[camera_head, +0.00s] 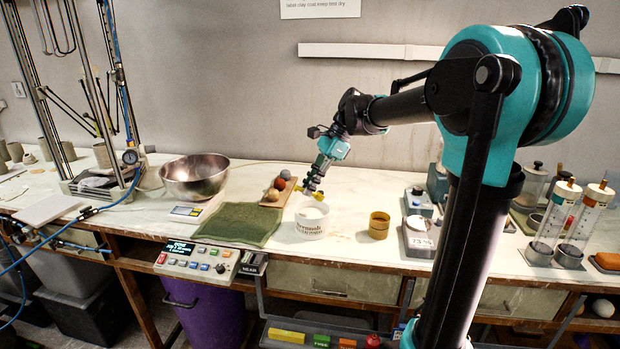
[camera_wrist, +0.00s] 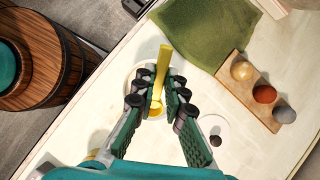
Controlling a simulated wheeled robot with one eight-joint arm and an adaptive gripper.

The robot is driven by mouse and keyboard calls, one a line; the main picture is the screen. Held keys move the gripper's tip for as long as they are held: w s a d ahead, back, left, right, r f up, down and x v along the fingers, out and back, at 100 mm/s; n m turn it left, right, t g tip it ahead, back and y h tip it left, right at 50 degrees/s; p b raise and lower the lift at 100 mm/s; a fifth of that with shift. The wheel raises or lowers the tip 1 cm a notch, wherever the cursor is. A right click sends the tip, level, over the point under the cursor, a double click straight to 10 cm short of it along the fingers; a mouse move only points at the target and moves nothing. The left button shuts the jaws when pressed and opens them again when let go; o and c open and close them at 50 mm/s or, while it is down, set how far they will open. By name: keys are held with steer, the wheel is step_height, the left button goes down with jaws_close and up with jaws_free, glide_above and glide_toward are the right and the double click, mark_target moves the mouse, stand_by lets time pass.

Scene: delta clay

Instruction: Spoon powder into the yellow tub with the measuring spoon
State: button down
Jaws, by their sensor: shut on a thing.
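My gripper (camera_head: 311,190) is shut on a yellow measuring spoon (camera_wrist: 161,68), gripped between its dark pads in the wrist view. The spoon's bowl shows between the fingers; whether it holds powder I cannot tell. A white lettered tub (camera_head: 312,222) stands right below the gripper, with pale powder inside. Its rim shows behind the spoon in the wrist view (camera_wrist: 131,76). Whether the spoon touches the powder I cannot tell. The yellow tub (camera_head: 379,226) stands upright on the bench to the right of the white tub, apart from the gripper.
A green mat (camera_head: 231,224) and a board with several balls (camera_wrist: 262,93) lie beside the white tub. A scale (camera_head: 418,238) stands right of the yellow tub. A control panel (camera_head: 197,261) sits at the front edge. A steel bowl (camera_head: 194,181) stands farther left.

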steer(key=shift+f, duration=3.95)
steer(key=shift+r, duration=4.3)
